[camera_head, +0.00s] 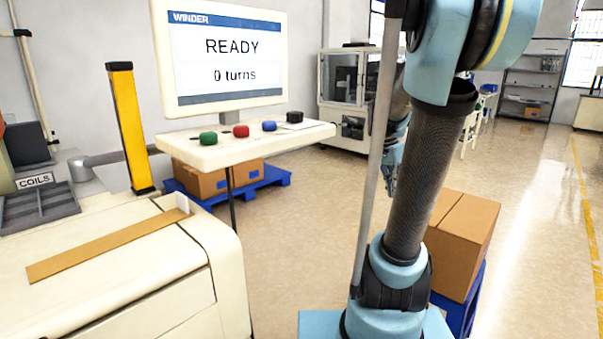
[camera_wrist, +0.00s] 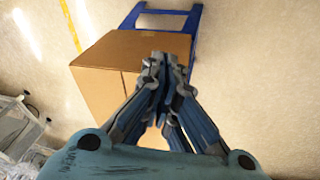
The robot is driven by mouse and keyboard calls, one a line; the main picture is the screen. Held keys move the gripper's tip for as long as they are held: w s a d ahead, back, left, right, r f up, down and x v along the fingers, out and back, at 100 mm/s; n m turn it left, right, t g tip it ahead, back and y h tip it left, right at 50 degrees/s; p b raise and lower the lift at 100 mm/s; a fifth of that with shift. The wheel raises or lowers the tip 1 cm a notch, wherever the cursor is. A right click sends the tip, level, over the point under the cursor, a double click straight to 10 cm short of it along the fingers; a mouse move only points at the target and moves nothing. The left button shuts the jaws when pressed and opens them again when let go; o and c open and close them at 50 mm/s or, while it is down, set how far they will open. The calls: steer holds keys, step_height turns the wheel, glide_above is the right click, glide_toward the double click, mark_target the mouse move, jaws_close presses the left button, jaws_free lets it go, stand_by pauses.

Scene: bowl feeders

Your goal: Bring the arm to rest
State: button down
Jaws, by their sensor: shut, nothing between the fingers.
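My gripper (camera_wrist: 160,62) shows in the wrist view with its fingertips together and nothing between them. It is in front of a cardboard box (camera_wrist: 115,65) as seen by that camera; I cannot tell the distance. In the head view my arm stands on the right side, folded, with its lower link upright. The gripper end is partly hidden behind the arm there, near the middle right.
A cream machine bench (camera_head: 130,280) stands at the left, with a screen (camera_head: 225,55) reading READY, 0 turns, and a panel of coloured buttons (camera_head: 240,132). The middle floor is clear.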

steer(key=s+a+f+n+t+y, duration=0.1)
steer(key=s+a+f+n, duration=0.4)
steer(key=s, duration=0.3)
steer(key=s+a+f+n+t+y, duration=0.1)
steer(key=s+a+f+n+y, duration=0.1)
steer(key=s+a+f+n, duration=0.3)
steer(key=s+n, duration=0.1)
steer(key=s, duration=0.2)
steer(key=shift+s+a+f+n+t, duration=0.2)
steer(key=shift+a+f+n+t, duration=0.1)
steer(key=shift+a+f, duration=0.1)
